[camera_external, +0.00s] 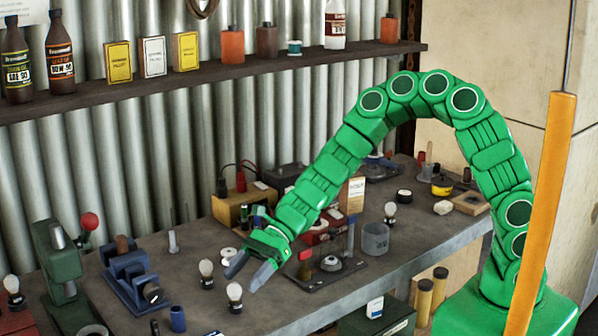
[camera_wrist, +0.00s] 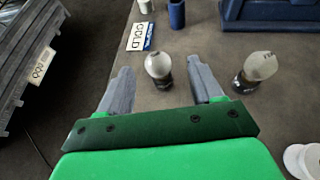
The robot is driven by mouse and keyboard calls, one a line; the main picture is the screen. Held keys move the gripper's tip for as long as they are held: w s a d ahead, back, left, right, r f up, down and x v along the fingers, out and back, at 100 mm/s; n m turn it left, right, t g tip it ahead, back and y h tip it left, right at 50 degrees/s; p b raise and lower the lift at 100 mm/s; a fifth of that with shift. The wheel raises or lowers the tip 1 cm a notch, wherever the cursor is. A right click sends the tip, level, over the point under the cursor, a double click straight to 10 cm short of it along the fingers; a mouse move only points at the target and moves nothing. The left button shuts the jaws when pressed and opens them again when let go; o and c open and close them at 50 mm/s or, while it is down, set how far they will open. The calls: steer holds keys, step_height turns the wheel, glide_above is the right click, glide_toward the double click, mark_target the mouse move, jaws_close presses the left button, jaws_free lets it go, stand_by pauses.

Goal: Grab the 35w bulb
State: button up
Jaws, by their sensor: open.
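Two light bulbs with pale globes and dark bases stand upright on the bench near my gripper (camera_external: 249,271). The front bulb (camera_external: 234,292) shows between the fingertips of my gripper (camera_wrist: 160,82) in the wrist view, as a bulb (camera_wrist: 158,66) slightly beyond them. The other bulb (camera_external: 206,269) is outside the finger on the right in the wrist view (camera_wrist: 260,67). More bulbs stand at the far left (camera_external: 14,288) and farther back right (camera_external: 390,210). I cannot read a wattage on any bulb. My gripper is open and empty, pointing down toward the bench.
A blue vise (camera_external: 130,275) and a small blue cup (camera_external: 178,318) stand left of the near bulbs. A COLD card (camera_wrist: 140,37) lies beyond the front bulb. White rings (camera_external: 228,253) and a dark tray (camera_external: 322,277) are nearby. The bench's front edge is close.

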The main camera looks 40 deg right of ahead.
mark_target(229, 297)
steer(key=shift+x, duration=3.15)
steer(key=shift+s+d+f, duration=0.1)
steer(key=shift+f, duration=0.05)
steer(key=c, duration=1.1)
